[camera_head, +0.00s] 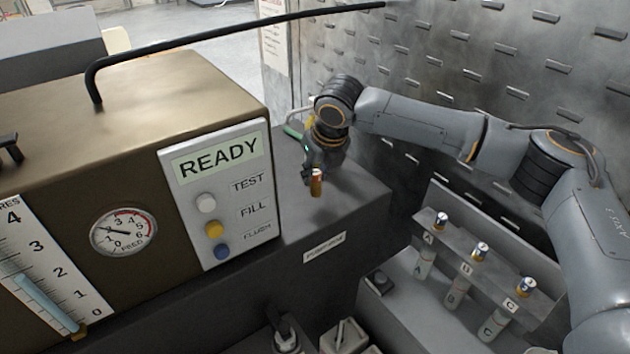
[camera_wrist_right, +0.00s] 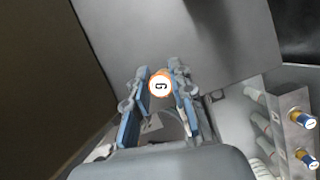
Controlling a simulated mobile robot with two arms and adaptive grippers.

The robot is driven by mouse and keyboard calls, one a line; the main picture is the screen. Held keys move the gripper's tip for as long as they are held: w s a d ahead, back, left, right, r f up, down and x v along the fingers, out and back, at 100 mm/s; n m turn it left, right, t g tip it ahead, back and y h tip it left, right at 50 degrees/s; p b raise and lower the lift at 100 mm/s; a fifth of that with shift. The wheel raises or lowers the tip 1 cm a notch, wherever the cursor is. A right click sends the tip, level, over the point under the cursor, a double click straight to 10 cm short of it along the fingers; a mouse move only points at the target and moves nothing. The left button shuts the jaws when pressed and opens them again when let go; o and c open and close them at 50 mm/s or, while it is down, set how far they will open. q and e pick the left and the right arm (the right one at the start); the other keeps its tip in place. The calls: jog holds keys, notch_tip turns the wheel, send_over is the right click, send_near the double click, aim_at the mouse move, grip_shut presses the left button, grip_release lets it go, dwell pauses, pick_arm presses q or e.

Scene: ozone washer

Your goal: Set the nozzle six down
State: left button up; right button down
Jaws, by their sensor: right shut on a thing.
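The nozzle six (camera_head: 316,183) is a small orange-and-gold cylinder held upright in my right gripper (camera_head: 314,168). In the right wrist view, its white end with an orange rim (camera_wrist_right: 160,85) shows a sideways numeral between the two fingertips (camera_wrist_right: 160,84). The right gripper is shut on it. It is over the dark grey ledge (camera_head: 355,195) to the right of the READY panel. I cannot tell whether the nozzle's lower end touches the ledge. My left gripper is not in view.
The brown machine (camera_head: 150,95) with its READY panel (camera_head: 215,190) stands close on the left. A rack (camera_head: 455,236) with several capped pieces over the letters A, B and C is at lower right. A slotted metal wall (camera_head: 450,75) stands behind. The ledge's front part is clear.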

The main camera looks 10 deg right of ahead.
aim_at(315, 184)
jog(key=x, duration=0.1)
jog(key=p+x, duration=0.1)
jog(key=x, duration=0.1)
jog(key=shift+s+d+f, duration=0.15)
jog(key=shift+s+f, duration=0.1)
jog(key=shift+f, duration=0.25)
jog(key=shift+f+p, duration=0.1)
jog(key=shift+p, duration=0.2)
jog(key=c, duration=1.1)
grip_release()
jog(key=shift+c, duration=0.2)
jog(key=b+v, duration=0.2)
jog(key=v, duration=1)
